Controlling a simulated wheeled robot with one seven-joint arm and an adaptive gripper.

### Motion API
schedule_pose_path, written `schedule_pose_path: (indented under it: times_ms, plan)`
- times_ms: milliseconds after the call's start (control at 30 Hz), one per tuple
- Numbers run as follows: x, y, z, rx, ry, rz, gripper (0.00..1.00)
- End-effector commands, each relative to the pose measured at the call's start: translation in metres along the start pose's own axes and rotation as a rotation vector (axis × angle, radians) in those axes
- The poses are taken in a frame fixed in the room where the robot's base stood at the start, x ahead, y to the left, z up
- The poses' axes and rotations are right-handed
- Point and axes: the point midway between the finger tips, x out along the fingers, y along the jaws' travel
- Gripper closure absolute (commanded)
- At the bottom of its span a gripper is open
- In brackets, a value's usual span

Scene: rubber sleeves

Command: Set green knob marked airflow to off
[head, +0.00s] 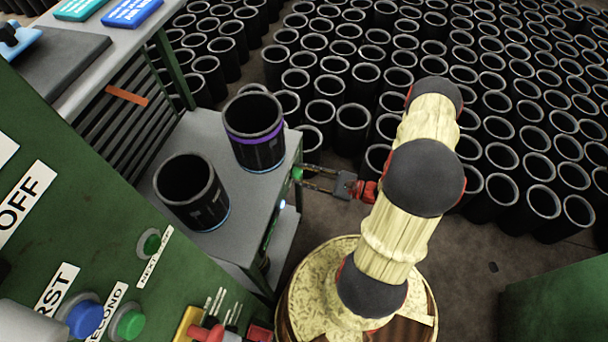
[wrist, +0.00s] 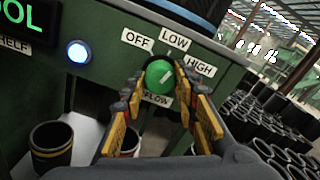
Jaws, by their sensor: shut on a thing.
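The green knob (wrist: 158,75) sits on the green panel front in the wrist view, with labels OFF (wrist: 137,39), LOW (wrist: 175,38) and HIGH (wrist: 200,65) around its upper side. Its white mark slants up and right, between the LOW and HIGH side; I cannot tell exactly which. A label below it (wrist: 157,99) is partly hidden and ends in "FLOW". My gripper (wrist: 160,83) has its yellow-padded fingers on either side of the knob, shut on it. In the head view the gripper (head: 304,176) reaches the knob (head: 297,174) at the grey bench's right side.
A lit blue-white button (wrist: 78,52) and a green display (wrist: 25,18) are left of the knob. Two black sleeves (head: 253,130) (head: 191,190) stand on the bench top. Many black sleeves cover the floor behind. A green cabinet (head: 565,300) stands at lower right.

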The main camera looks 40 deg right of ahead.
Motion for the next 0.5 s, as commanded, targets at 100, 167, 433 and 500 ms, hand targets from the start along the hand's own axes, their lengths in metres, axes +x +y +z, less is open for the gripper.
schedule_pose_path:
  times_ms: [100,167,433,500]
  plan:
    - [-0.0001,-0.0006,-0.0008,-0.113,0.001,-0.001,0.96]
    - [-0.0002,-0.0007,-0.0008,-0.171,0.001,-0.001,0.96]
    - [-0.0001,-0.0001,-0.0010,-0.426,0.001,-0.001,0.96]
    - [-0.0001,0.0000,-0.0011,-0.492,0.001,-0.001,0.96]
